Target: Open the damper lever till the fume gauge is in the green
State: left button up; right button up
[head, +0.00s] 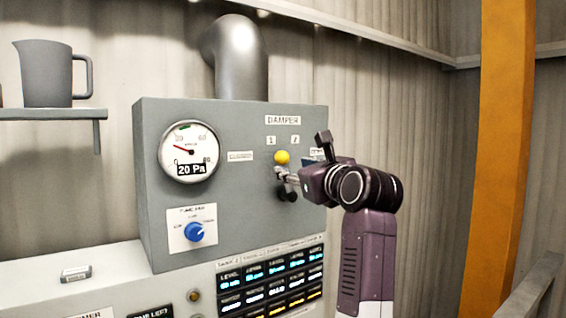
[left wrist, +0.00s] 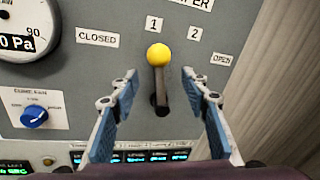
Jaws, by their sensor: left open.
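The damper lever, with a yellow ball knob (head: 282,157), stands on the grey cabinet under the DAMPER label; its knob (left wrist: 158,54) also shows in the left wrist view. It points up, close to the 1 mark, between CLOSED at left and OPEN at right. My left gripper (head: 285,183) is open in front of it; in the left wrist view its blue-padded fingers stand apart on either side of the lever's lower part. The fume gauge (head: 189,151) reads 20 Pa, its red needle left of the green band at the top. My right gripper is not in view.
A blue fume fan knob (head: 194,232) sits below the gauge. A panel of lit displays (head: 270,280) lies under the lever. A grey jug (head: 47,74) stands on a shelf at left, and an orange post (head: 497,150) rises at right.

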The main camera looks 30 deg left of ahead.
aim_at(285, 165)
pick_arm(q)
jog(key=x, duration=0.1)
jog(key=p+x, duration=0.2)
jog(key=shift+w+a+r, duration=0.15)
jog(key=shift+a+r, duration=0.15)
jog(key=shift+w+a+f, duration=0.3)
jog(key=shift+w+a, duration=0.2)
jog(key=shift+a, duration=0.3)
jog(key=shift+d, duration=0.1)
grip_shut()
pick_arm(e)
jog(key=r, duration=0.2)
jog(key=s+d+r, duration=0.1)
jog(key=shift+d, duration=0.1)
